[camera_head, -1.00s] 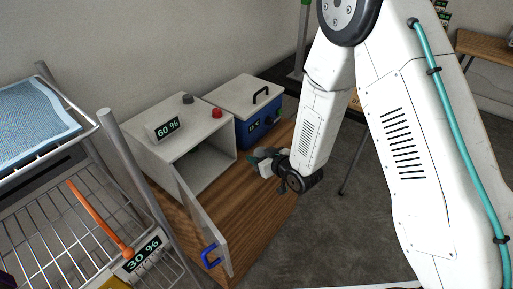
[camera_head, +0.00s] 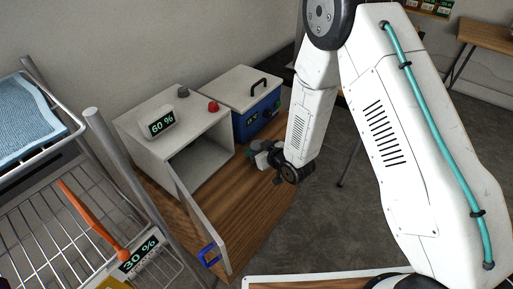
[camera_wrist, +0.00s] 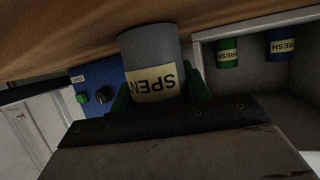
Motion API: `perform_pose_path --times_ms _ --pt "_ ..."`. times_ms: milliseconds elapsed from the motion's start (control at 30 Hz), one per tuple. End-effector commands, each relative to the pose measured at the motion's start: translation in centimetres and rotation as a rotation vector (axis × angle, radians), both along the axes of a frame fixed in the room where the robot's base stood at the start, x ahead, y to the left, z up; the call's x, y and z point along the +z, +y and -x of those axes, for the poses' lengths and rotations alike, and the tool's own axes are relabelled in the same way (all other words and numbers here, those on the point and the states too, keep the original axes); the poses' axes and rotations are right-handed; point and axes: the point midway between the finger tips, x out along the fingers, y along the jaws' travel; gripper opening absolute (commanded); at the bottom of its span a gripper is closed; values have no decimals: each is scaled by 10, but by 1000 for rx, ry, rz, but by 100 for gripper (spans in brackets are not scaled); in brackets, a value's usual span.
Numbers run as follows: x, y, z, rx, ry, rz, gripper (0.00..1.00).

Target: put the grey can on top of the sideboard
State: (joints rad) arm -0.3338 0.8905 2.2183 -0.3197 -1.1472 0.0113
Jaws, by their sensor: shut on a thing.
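The grey can (camera_wrist: 150,50) with a cream label reading "SPEN" shows in the wrist view between the green fingers of my gripper (camera_wrist: 158,95). That view is upside down. My gripper is shut on the can, whose base is close to the wooden top of the sideboard (camera_head: 247,200); I cannot tell whether it touches. In the head view my gripper (camera_head: 258,152) is over the sideboard top, in front of the blue box, and the can is hard to make out there.
A white cabinet (camera_head: 155,160) with an open door (camera_head: 203,228) stands on the sideboard. Inside are a green can (camera_wrist: 228,54) and a blue can (camera_wrist: 281,44). A blue box (camera_head: 255,118) stands beside it. A wire rack (camera_head: 50,235) is at left. Bare wood lies between door and gripper.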

Motion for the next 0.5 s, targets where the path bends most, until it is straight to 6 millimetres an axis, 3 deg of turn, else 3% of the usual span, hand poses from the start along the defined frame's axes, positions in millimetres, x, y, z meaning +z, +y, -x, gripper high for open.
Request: perform_pose_path --times_ms 33,67,100,133,500 --pt "-2 -1 0 -1 0 0 22" --pt "-2 -1 0 -1 0 0 53" --pt "-2 -1 0 -1 0 0 64" --pt "-2 -1 0 -1 0 0 69" --pt "2 -4 1 -3 0 0 69"
